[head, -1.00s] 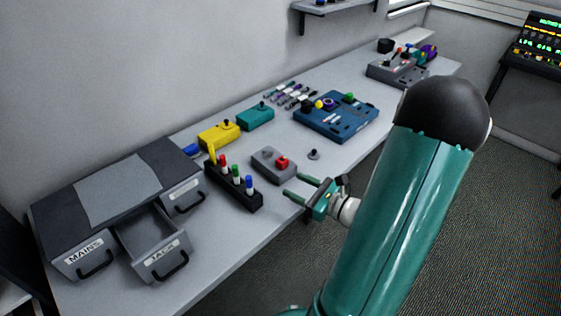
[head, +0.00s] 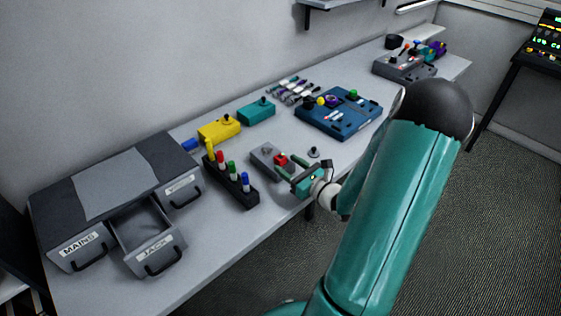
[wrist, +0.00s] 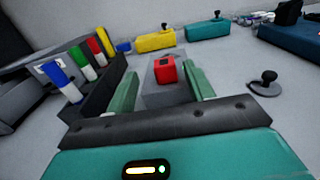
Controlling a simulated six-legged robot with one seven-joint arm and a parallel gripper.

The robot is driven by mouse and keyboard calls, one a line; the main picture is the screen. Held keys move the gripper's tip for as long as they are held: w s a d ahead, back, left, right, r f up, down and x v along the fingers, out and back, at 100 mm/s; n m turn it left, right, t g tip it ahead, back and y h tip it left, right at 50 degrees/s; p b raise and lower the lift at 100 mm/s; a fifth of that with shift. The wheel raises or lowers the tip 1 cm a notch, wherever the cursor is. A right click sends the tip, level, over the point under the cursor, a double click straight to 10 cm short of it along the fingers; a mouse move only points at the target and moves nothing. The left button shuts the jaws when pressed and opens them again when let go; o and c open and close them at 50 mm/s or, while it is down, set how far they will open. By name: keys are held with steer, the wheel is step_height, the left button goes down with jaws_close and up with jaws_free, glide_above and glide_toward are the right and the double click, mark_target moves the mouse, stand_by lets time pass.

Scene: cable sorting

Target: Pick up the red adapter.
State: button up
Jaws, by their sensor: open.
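The red adapter (head: 281,159) is a small red block on a grey box (head: 263,155) on the bench. In the wrist view the red adapter (wrist: 166,68) lies ahead, between the lines of my two fingers and nearer the right one. My gripper (head: 285,165) has teal fingers and is open and empty. It is at the bench's front side, close to the grey box. In the wrist view my gripper's fingers (wrist: 162,85) reach toward the box on either side. Whether they touch it, I cannot tell.
A black rack (head: 235,184) with coloured markers stands left of the grey box. A small black-knobbed piece (head: 313,152) sits to the right. Yellow (head: 219,131) and teal (head: 257,112) boxes stand behind. A drawer labelled JACK (head: 152,245) is open at left.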

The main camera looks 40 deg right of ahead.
mark_target(284, 160)
steer(key=w, duration=0.5)
steer(key=shift+d, duration=0.2)
steer(key=c, duration=1.1)
